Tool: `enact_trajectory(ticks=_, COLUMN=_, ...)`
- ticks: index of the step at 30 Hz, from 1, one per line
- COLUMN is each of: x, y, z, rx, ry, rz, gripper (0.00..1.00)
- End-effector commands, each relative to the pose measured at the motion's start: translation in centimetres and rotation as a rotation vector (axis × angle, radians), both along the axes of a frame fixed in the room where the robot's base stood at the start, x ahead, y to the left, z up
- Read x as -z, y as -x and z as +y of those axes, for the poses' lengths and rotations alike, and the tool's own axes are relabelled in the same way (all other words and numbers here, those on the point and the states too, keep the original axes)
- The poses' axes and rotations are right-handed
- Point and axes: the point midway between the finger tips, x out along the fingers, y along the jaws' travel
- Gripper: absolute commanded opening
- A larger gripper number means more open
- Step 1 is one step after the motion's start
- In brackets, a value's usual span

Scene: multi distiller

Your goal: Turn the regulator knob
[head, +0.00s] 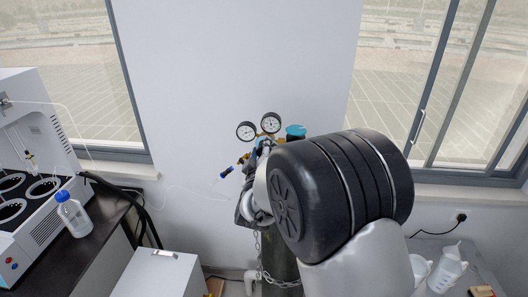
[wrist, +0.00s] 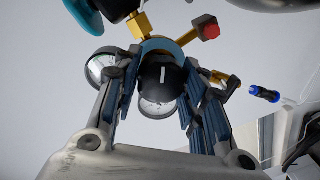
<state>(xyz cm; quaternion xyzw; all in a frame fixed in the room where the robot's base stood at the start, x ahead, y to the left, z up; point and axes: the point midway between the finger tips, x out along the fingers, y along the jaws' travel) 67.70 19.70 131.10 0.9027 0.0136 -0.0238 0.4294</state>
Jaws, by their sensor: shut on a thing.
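The regulator knob (wrist: 163,76) is black with a white line on its face. It sits on the brass and blue regulator body (wrist: 160,45) in the wrist view. My gripper (wrist: 161,84) has its fingers on both sides of the knob and is shut on it. Two round gauges (head: 246,131) stand above the regulator in the head view. One gauge (wrist: 157,107) shows behind the knob in the wrist view. In the head view my gripper (head: 246,190) is at the regulator, and my arm hides the knob.
A gas cylinder (head: 283,268) with a chain (head: 265,252) stands below the regulator. A teal valve handwheel (head: 295,131) is just right of the gauges. A bench with a white distiller (head: 40,190) and bottle (head: 73,213) is at left. A white box (head: 155,275) stands in front.

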Motion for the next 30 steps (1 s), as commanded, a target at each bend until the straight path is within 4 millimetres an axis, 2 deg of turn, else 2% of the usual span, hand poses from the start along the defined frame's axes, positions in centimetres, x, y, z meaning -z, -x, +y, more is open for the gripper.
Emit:
enact_trajectory(ticks=3, x=0.0, y=0.0, z=0.0, rx=0.0, ry=-0.001, rz=0.0, gripper=0.15)
enact_trajectory(ticks=4, x=0.0, y=0.0, z=0.0, rx=0.0, ry=-0.001, rz=0.0, gripper=0.39)
enact_trajectory(ticks=13, x=0.0, y=0.0, z=0.0, rx=0.0, ry=-0.001, rz=0.0, gripper=0.59)
enact_trajectory(ticks=24, x=-0.1, y=0.3, z=0.0, rx=-0.001, ry=-0.001, rz=-0.001, gripper=0.59)
enact_trajectory(ticks=26, x=-0.1, y=0.8, z=0.1, rx=-0.001, ry=-0.002, rz=0.0, gripper=0.59)
enact_trajectory(ticks=30, x=-0.2, y=3.2, z=0.1, rx=-0.003, ry=0.0, rz=0.001, gripper=0.59)
